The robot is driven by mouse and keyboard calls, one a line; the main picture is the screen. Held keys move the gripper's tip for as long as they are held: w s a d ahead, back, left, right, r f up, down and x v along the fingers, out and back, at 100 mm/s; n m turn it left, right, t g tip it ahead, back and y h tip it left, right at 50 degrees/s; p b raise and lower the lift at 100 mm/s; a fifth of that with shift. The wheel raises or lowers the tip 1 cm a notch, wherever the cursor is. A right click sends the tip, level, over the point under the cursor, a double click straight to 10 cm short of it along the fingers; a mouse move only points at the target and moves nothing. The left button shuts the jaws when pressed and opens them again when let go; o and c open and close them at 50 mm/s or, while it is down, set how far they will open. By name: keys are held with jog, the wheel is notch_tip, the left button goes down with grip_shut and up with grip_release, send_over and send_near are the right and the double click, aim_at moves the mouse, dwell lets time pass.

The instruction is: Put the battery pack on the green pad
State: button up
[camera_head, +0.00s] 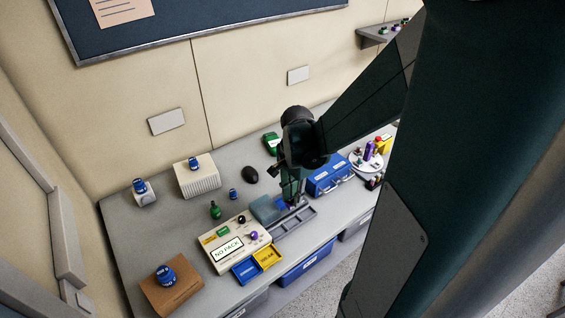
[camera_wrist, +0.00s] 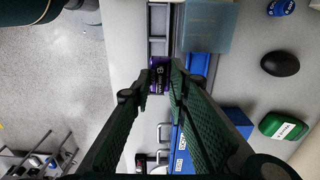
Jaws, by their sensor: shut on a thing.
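My gripper (camera_head: 294,203) points down over the grey tray on the table. In the wrist view its two green fingers (camera_wrist: 166,78) are shut on a small purple piece with a dark label (camera_wrist: 158,77), which looks like the battery pack. The piece sits between the fingertips, close to the grey tray; I cannot tell whether it touches it. In the head view the fingers hide it. A cream pump (camera_head: 227,254) has a "NO PACK" display and a small green patch on top.
A blue-green block (camera_head: 266,211) stands beside the grey tray (camera_head: 296,222). A blue case (camera_head: 329,175) is to the right. Yellow (camera_head: 267,258) and blue (camera_head: 245,271) bins lie in front of the pump. A black mouse-like object (camera_head: 250,175) and a green box (camera_head: 271,142) are behind.

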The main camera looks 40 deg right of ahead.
jog(key=w+d+r+p, duration=0.2)
jog(key=w+d, duration=0.4)
jog(key=w, duration=0.5)
jog(key=w+d+r+p, duration=0.25)
jog(key=w+d, duration=0.25)
jog(key=w, duration=0.6)
jog(key=p, duration=0.2)
send_over(274, 140)
jog(key=shift+w+d+f, duration=0.15)
jog(key=shift+d+f, duration=0.05)
jog(key=shift+f, duration=0.15)
jog(key=shift+f, duration=0.1)
jog(key=shift+f+p, duration=0.4)
jog(key=shift+f, duration=2.65)
jog(key=shift+f, duration=0.1)
jog(key=shift+f, duration=1.75)
jog(key=shift+f, duration=0.15)
